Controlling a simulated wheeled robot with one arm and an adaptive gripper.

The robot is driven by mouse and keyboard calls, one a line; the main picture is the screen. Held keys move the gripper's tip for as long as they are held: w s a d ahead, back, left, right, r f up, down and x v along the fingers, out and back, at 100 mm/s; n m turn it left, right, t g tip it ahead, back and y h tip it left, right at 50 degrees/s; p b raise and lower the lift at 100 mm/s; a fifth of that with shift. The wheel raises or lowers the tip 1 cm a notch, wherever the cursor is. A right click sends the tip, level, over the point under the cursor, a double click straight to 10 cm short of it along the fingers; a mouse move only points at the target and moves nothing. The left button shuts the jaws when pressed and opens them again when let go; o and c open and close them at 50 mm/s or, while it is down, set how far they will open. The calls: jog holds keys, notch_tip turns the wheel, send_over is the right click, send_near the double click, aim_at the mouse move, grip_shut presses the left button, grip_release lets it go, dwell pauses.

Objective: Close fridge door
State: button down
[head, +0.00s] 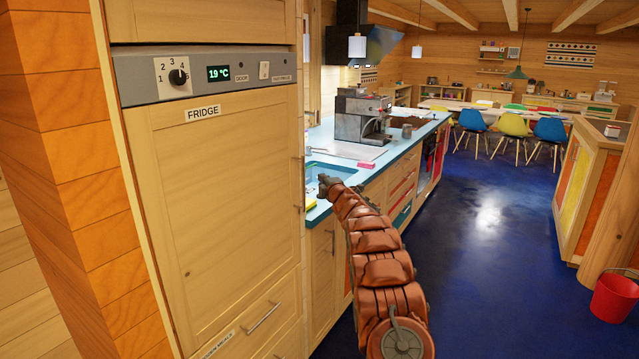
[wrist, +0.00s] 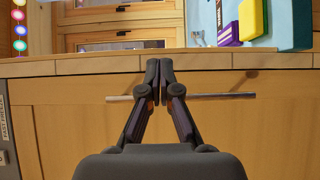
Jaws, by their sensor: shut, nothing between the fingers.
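The fridge door (head: 215,200) is a light wood panel marked FRIDGE on the left of the head view. It looks flush with the control panel (head: 215,75) above it, with no visible gap. Its upright bar handle (head: 299,175) is on the right edge. My gripper (head: 325,183) is right of the door, over the counter's front edge near the sink, and looks apart from the door. In the wrist view my gripper (wrist: 160,75) is shut and empty, fingertips together. A bar handle (wrist: 222,96) on a wood front shows behind the fingers; I cannot tell whether they touch it.
A blue counter (head: 400,140) with a coffee machine (head: 362,115) runs to the right of the fridge. A yellow sponge (wrist: 251,18) lies near the counter edge. A red bucket (head: 614,297) stands at the far right.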

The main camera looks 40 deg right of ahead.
jog(key=s+d+b, duration=0.2)
jog(key=s+b, duration=0.1)
jog(key=s, duration=0.8)
jog(key=shift+s+d, duration=0.15)
jog(key=shift+d, duration=0.2)
jog(key=shift+f, duration=0.1)
jog(key=a+r+m+g+h, duration=0.2)
jog(key=a+m+g, duration=0.3)
jog(key=a, duration=0.4)
jog(key=s+a+f+m+g+y, duration=0.1)
jog(key=s+a+f+m+g, duration=0.2)
jog(key=s+a, duration=0.6)
jog(key=s+a+f+m+g+y, duration=0.25)
jog(key=s+a, duration=0.25)
jog(key=a, duration=0.8)
jog(key=s+a+f+m+g+y, duration=0.1)
jog(key=s+a+f+g, duration=0.1)
jog(key=s+a, duration=0.7)
jog(key=s+a+f+m+g+y, duration=0.1)
jog(key=s+a+f+g+y, duration=0.1)
jog(key=s+a, duration=0.7)
jog(key=s+a+f+m+g+y, duration=0.1)
jog(key=s+a+f+g, duration=0.3)
jog(key=s+a, duration=0.5)
jog(key=s+y, duration=0.1)
jog(key=s, duration=0.8)
jog(key=shift+a+f, duration=0.3)
jog(key=shift+a, duration=0.05)
